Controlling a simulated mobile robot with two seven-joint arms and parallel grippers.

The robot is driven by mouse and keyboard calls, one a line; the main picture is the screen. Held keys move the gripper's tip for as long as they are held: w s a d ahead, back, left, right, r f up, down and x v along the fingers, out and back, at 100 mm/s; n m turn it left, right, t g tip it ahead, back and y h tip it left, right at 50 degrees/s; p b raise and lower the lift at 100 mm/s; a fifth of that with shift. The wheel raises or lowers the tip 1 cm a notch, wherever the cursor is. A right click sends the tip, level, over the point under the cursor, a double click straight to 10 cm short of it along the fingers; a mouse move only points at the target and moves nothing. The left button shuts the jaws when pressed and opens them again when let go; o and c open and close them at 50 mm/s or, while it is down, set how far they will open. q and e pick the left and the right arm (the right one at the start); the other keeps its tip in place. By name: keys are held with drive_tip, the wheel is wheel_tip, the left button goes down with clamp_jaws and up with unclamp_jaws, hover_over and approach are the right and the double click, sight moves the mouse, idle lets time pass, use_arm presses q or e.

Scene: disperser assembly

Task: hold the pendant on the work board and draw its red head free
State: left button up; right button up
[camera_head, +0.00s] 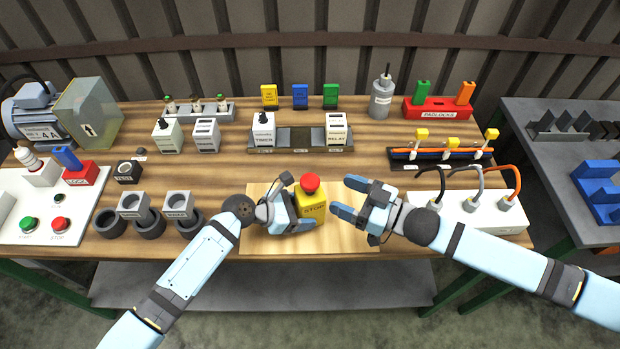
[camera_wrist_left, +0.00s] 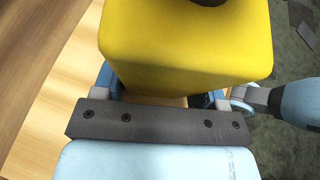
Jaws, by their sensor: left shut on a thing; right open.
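The pendant (camera_head: 311,208) is a yellow box marked STOP, standing on the pale work board (camera_head: 346,239) at the table's front. Its red head (camera_head: 310,183) sits on top of the box. My left gripper (camera_head: 305,213) is shut on the pendant from the left. The yellow body (camera_wrist_left: 185,45) fills the upper part of the left wrist view, between the fingers; the red head is out of that view. My right gripper (camera_head: 341,196) is open and empty, a little to the right of the pendant, with its fingers pointing left toward it.
A white box with cables (camera_head: 470,212) stands right of the board, under my right arm. Black ring sockets (camera_head: 148,222) stand to the left. A timer and relay rail (camera_head: 300,148) lies behind. The wood between the rail and the board is clear.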

sight(310, 179)
drive_tip(key=x, duration=0.8)
drive_tip(key=shift+w+a, duration=0.15)
drive_tip(key=shift+a, duration=0.15)
drive_tip(key=c, duration=1.2)
drive_tip(key=shift+r, duration=1.1)
drive_tip(key=o, duration=1.2)
